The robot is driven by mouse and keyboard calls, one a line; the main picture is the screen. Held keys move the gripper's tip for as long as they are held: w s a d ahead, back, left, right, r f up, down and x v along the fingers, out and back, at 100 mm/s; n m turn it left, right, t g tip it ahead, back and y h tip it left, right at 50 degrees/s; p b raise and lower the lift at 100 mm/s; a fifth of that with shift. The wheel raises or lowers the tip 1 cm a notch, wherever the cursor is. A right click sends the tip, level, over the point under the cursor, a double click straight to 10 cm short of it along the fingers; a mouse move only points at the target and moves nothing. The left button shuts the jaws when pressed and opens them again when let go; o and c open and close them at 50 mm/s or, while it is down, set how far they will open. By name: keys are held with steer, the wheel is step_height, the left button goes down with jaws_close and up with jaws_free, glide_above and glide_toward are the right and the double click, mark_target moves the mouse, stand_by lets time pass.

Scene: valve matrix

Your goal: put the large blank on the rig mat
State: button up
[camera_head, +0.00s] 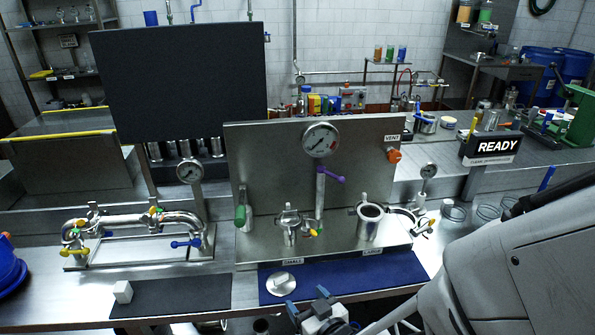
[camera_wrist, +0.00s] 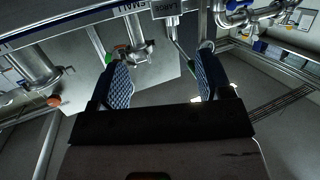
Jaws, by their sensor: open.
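A round, flat silver disc with a raised bar on top, which looks like the large blank (camera_head: 281,283), lies on the left part of the blue rig mat (camera_head: 345,280). My gripper (camera_head: 308,301) is at the mat's front edge, right of and nearer than the disc. Its two blue-padded fingers are apart. In the wrist view my gripper (camera_wrist: 164,82) is open with nothing held between the fingers. The disc cannot be made out in the wrist view. The large port (camera_head: 370,212) on the rig stands open at the top.
The steel rig panel (camera_head: 255,160) with a gauge (camera_head: 320,140) and purple-handled valve (camera_head: 330,176) rises behind the mat. A dark mat (camera_head: 190,297) with a white block (camera_head: 122,291) lies left. A pipe assembly (camera_head: 135,222) stands behind it. The blue mat's right part is clear.

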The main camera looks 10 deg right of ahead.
steer(key=w+d+r+m+g+h, duration=0.25)
steer(key=d+r+g+h, duration=0.3)
steer(key=r, duration=0.35)
steer(key=s+d+r+m+g, duration=0.1)
steer(key=s+d+r+g, duration=0.1)
steer(key=s+r, duration=0.4)
steer(key=s+d+r+m+g, duration=0.1)
steer(key=s+r+g, duration=0.3)
steer(key=s+r, duration=0.2)
steer(key=shift+d+r, duration=0.4)
steer(key=shift+r, duration=0.45)
